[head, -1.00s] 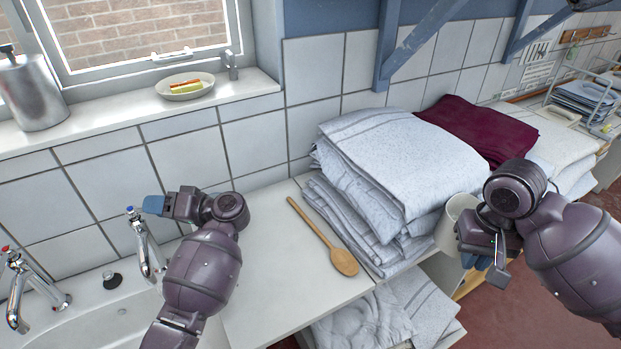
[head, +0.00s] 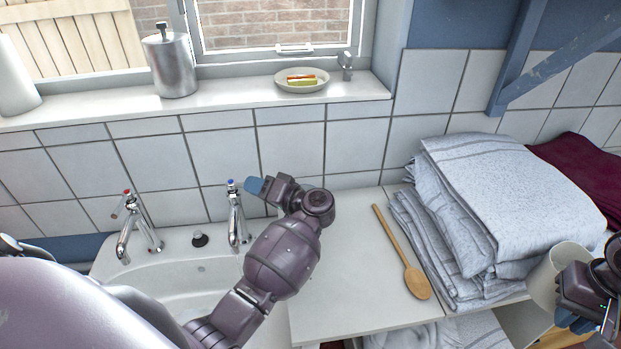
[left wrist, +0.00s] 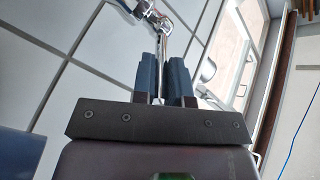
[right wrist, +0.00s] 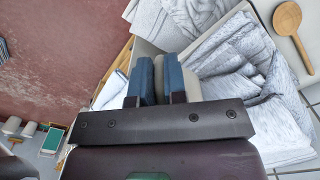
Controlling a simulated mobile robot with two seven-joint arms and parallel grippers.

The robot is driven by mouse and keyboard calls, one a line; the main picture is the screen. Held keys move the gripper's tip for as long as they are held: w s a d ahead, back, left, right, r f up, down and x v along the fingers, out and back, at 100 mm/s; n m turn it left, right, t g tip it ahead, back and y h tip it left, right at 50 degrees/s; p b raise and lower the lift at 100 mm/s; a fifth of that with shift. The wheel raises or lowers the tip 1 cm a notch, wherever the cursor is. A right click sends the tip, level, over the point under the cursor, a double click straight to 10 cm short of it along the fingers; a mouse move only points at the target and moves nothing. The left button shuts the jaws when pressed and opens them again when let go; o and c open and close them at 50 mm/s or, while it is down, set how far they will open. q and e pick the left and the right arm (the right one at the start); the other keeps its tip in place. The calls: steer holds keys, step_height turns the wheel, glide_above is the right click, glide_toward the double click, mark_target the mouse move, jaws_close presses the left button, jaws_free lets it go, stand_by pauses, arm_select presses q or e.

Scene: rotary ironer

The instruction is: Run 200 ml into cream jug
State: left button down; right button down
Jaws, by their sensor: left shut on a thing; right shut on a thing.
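The cold tap (head: 236,220) is chrome with a blue-marked top and stands at the sink's right. My left gripper (head: 257,187) is at its top. In the left wrist view a chrome rod lies between the jaws (left wrist: 161,75), which are shut on it. No water shows under the spout. The cream jug (head: 546,277) is a pale, plain vessel held in front of the folded towels at the right. My right gripper (head: 573,314) is shut on it. In the right wrist view the jaws (right wrist: 158,76) hide much of the jug. Its inside and any contents cannot be seen.
The white sink (head: 170,273) has a red-marked tap (head: 138,230) and a black plug (head: 200,239). A wooden spoon (head: 403,255) lies on the worktop (head: 350,270) between sink and towel stack (head: 505,200). The sill holds a metal dispenser (head: 172,66) and a dish (head: 302,88).

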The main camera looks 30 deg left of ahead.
arm_select(q)
steer(key=r+t+p, duration=0.1)
steer(key=p, duration=0.1)
steer(key=shift+m+p, duration=0.3)
arm_select(e)
step_height(320, 180, up, 4)
steer(key=shift+s+f, duration=0.15)
steer(key=shift+f, duration=0.1)
arm_select(q)
steer(key=shift+s+m+t+p, duration=0.25)
steer(key=shift+m+t+p, duration=0.2)
steer(key=shift+p, duration=0.35)
steer(key=shift+s+f+m+t+h, duration=0.1)
steer(key=shift+s+m+t, duration=0.3)
steer(key=shift+t, duration=0.4)
steer(key=shift+s+f+m+t+h, duration=0.15)
steer(key=shift+m+t, duration=0.35)
steer(key=shift+t, duration=0.25)
steer(key=shift+s+f+m+t+h, duration=0.1)
steer(key=shift+s+m+t, duration=0.3)
steer(key=shift+t, duration=0.4)
arm_select(e)
steer(key=shift+s+r, duration=0.2)
steer(key=shift+r, duration=0.5)
arm_select(q)
steer(key=shift+w, duration=0.1)
steer(key=c, duration=1.1)
jaws_free()
steer(key=shift+d+f, duration=0.1)
steer(key=shift+c, duration=0.2)
